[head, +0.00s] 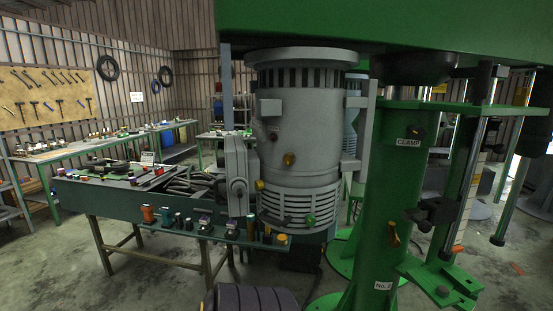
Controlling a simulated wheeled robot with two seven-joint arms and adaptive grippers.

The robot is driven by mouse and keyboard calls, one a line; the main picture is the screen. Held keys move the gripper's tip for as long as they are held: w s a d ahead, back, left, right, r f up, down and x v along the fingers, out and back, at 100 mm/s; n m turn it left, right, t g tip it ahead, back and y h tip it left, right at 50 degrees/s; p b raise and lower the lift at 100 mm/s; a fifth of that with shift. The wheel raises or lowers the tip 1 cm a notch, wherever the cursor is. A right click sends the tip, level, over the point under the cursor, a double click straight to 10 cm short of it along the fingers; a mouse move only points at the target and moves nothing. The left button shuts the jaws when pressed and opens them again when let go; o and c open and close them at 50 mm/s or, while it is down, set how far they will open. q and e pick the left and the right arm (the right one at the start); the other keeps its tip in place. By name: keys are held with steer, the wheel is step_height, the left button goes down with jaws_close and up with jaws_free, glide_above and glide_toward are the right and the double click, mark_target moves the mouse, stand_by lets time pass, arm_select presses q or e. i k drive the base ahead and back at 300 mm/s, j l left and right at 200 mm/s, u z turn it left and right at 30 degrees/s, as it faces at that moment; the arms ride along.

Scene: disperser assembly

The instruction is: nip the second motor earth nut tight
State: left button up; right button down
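The grey motor (310,115) hangs upright under the green beam, with a slotted top and a louvred lower part. A brass-coloured knob or nut (289,159) sits on its front. A smaller yellowish one (259,185) is lower left and a green one (310,219) is on the louvred part. I cannot tell which of these, if any, is the second earth nut. A grey box with a round boss (238,185) is fixed at the motor's left side. Neither of my grippers is in view.
A green bench (110,200) with a front rail of coloured-handled tools stands left of the motor. A green column (395,190) marked CLAMP stands right, with dark clamp parts (436,211) beside it. A dark ribbed object (250,299) is at the bottom. Floor is open at lower left.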

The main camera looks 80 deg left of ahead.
mark_target(289, 158)
steer(key=j+u, duration=0.25)
steer(key=u, duration=0.15)
steer(key=j+u, duration=0.1)
steer(key=u, duration=0.35)
steer(key=j+u, duration=0.15)
steer(key=u, duration=0.35)
steer(key=j+u, duration=0.1)
steer(key=u, duration=0.35)
steer(key=i+u, duration=0.1)
steer(key=u, duration=0.35)
steer(key=j+u, duration=0.15)
steer(key=u, duration=0.35)
steer(key=l+z, duration=0.3)
steer(key=k+j, duration=0.05)
steer(key=j, duration=0.05)
